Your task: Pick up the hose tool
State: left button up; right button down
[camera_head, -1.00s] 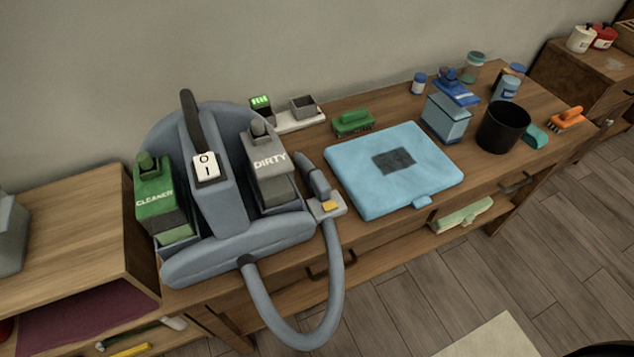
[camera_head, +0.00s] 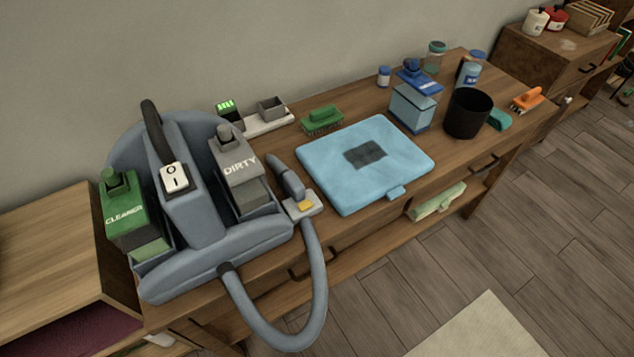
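The hose tool (camera_head: 287,177) is a grey handle with a pale head and a yellow button. It rests at the right side of a grey-blue cleaning machine (camera_head: 205,235) on the wooden table. A curved grey hose (camera_head: 318,290) hangs from the machine's front over the table edge and runs up to the tool's head. The machine carries a green tank marked CLEANER (camera_head: 124,213) and a grey tank marked DIRTY (camera_head: 237,165). Neither of my grippers shows in this view.
A green brush (camera_head: 322,118), a blue box (camera_head: 410,107), a black cup (camera_head: 467,113) and an orange brush (camera_head: 526,98) stand farther along the table (camera_head: 365,100). Open wooden floor (camera_head: 550,240) lies in front.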

aim_at(295, 188)
jog(key=i+l+u, duration=0.2)
jog(key=l, duration=0.7)
jog(key=l+u, duration=0.2)
jog(key=l, duration=0.75)
